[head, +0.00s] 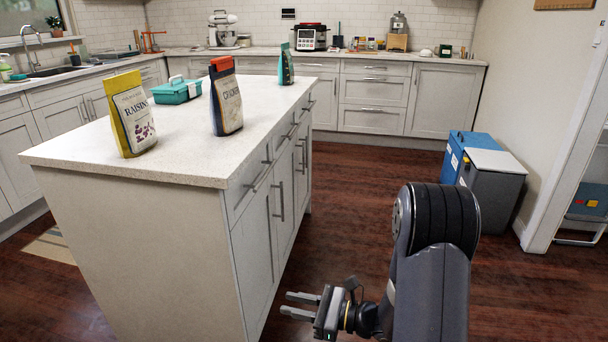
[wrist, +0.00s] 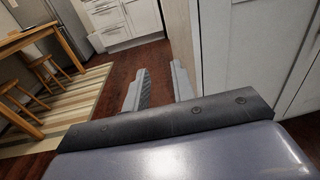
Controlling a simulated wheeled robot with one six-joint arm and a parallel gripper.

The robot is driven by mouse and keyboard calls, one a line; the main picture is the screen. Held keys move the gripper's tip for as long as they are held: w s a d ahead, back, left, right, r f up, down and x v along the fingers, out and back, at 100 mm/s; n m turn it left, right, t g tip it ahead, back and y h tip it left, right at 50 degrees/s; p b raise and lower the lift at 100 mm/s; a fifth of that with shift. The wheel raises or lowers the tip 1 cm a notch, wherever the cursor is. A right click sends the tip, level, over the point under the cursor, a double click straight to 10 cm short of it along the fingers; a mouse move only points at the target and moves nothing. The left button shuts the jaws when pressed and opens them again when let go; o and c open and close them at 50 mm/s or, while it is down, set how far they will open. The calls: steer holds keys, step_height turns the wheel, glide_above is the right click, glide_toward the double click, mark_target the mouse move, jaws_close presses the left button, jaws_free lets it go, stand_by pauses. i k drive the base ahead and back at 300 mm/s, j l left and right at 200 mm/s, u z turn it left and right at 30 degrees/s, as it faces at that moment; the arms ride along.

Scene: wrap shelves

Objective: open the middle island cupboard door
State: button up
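The white island (head: 140,220) stands left of centre in the head view. Its right face has drawers above cupboard doors, all apparently shut. The near cupboard door (head: 252,250) and the middle cupboard door (head: 285,208) show at a steep angle. A long vertical bar handle (head: 279,202) stands out around where these doors meet; I cannot tell which one carries it. My gripper (head: 300,305) is low in front of the island's near end, apart from any handle. In the wrist view its fingers (wrist: 158,88) are spread and empty, with a pale cupboard panel (wrist: 245,55) to their right.
Bags of raisins (head: 133,115) and crackers (head: 226,97) and a teal box (head: 177,91) stand on the island top. A blue bin (head: 461,150) and a grey bin (head: 492,180) stand at the right wall. Wooden floor (head: 350,190) between island and bins is clear.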

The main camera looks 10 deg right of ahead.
mark_target(285, 170)
steer(key=i+l, duration=0.2)
steer(key=i, duration=0.3)
steer(key=i+l, duration=0.25)
steer(key=i, duration=0.25)
steer(key=i+l, duration=0.2)
steer(key=i, duration=0.3)
steer(key=i+l, duration=0.25)
steer(key=i, duration=0.2)
steer(key=i+l+z, duration=0.1)
steer(key=i, duration=0.4)
steer(key=l, duration=0.1)
